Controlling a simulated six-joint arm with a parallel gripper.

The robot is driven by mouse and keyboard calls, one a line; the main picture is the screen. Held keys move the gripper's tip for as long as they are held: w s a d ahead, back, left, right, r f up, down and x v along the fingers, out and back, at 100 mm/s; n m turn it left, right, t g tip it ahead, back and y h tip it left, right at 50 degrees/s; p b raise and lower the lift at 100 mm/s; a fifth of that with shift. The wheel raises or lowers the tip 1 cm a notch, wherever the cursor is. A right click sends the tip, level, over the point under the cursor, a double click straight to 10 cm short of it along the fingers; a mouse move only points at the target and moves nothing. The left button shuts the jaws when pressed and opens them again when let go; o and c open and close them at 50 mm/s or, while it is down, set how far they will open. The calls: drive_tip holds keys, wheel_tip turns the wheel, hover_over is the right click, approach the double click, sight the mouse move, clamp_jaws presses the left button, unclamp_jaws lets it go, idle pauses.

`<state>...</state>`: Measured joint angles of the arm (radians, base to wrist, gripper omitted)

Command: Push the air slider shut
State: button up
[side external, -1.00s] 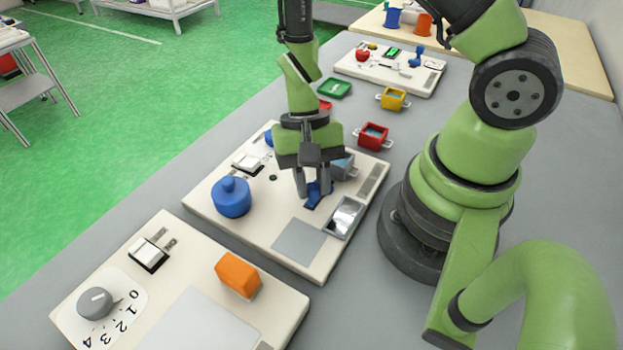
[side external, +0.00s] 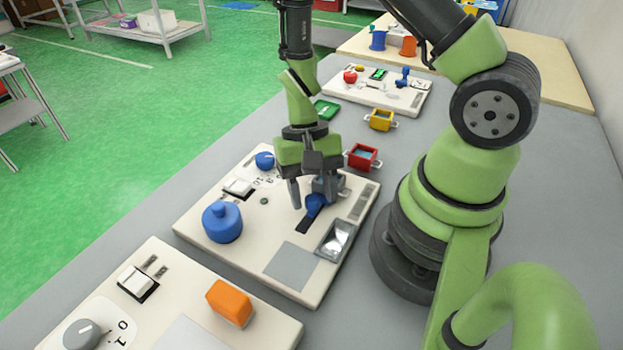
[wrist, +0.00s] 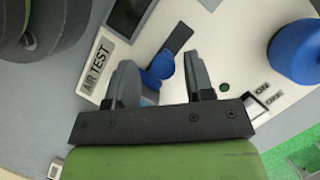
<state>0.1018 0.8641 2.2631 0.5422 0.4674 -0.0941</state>
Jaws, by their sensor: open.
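The air slider, a blue knob (side external: 316,202), sits on a dark slot (side external: 305,222) in the cream panel (side external: 235,255). It is at the slot's far end, with bare slot on the side towards the grey square plate. My gripper (side external: 308,198) is open and low over the panel, one finger on each side of the knob. The wrist view shows the blue knob (wrist: 158,68) between the fingers of my gripper (wrist: 160,62), closer to the left finger. I cannot tell whether it touches. A grey-blue box behind the right finger is mostly hidden.
A big blue button (side external: 222,222) stands left on the panel. A glossy framed window (side external: 335,240) and grey square plate (side external: 293,259) lie nearer. An AIR TEST label (wrist: 97,67) is beside the slot. Red (side external: 362,157) and yellow (side external: 381,120) bins stand behind.

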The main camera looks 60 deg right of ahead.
drive_tip(key=v, duration=1)
drive_tip(key=s+a+r+n+t, duration=0.1)
drive_tip(key=s+r+t, duration=0.1)
drive_tip(key=r, duration=0.4)
drive_tip(key=s+a+r+n+t, duration=0.1)
drive_tip(key=s+r+n+t, duration=0.1)
drive_tip(key=r+t, duration=0.3)
drive_tip(key=s+a+r+n+t+h, duration=0.1)
drive_tip(key=s+r+n+t, duration=0.1)
drive_tip(key=r, duration=0.4)
drive_tip(key=shift+s+a+r+t, duration=0.15)
drive_tip(key=shift+s+r+t, duration=0.15)
drive_tip(key=shift+s+t, duration=0.45)
